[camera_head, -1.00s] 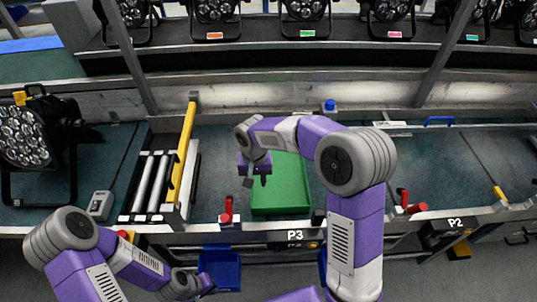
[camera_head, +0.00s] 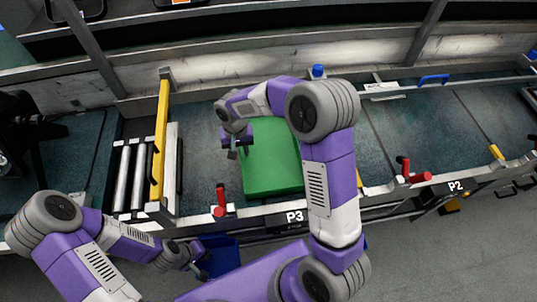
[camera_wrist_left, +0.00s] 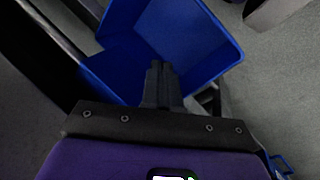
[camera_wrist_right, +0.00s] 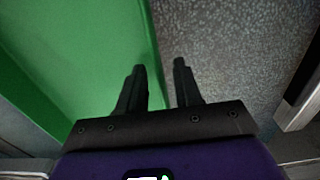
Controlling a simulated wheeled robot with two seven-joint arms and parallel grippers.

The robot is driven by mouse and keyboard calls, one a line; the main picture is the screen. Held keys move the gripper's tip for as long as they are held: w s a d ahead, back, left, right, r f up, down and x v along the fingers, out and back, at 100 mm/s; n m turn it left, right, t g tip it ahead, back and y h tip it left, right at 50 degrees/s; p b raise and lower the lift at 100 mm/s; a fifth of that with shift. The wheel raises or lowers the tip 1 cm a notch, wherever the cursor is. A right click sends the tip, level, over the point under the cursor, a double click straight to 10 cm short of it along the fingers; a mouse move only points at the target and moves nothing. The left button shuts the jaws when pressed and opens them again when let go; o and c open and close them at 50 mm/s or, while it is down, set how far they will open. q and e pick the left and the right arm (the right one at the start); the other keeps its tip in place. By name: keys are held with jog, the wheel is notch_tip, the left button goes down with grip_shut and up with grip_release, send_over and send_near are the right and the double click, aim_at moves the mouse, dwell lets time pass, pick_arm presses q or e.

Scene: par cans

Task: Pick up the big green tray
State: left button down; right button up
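The big green tray (camera_head: 275,170) lies on the dark conveyor bed at station P3, partly behind my right arm in the head view. My right gripper (camera_head: 238,152) is at the tray's left edge. In the right wrist view my right gripper (camera_wrist_right: 158,66) is open, and the green tray's wall (camera_wrist_right: 150,45) runs between its two fingers, with the grey bed on the other side. I cannot tell whether either finger touches it. My left gripper (camera_head: 202,268) is low in front of the conveyor. In the left wrist view its fingers (camera_wrist_left: 158,64) are together and empty.
A blue bin (camera_wrist_left: 200,65) is below the conveyor, close to my left gripper. A yellow bar (camera_head: 160,140) and metal rollers (camera_head: 130,175) stand left of the tray. A red clamp (camera_head: 221,200) sits on the front rail. The bed right of the tray is mostly clear.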

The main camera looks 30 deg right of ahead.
grip_shut()
jog(key=shift+w+r, duration=0.1)
dwell(0.3)
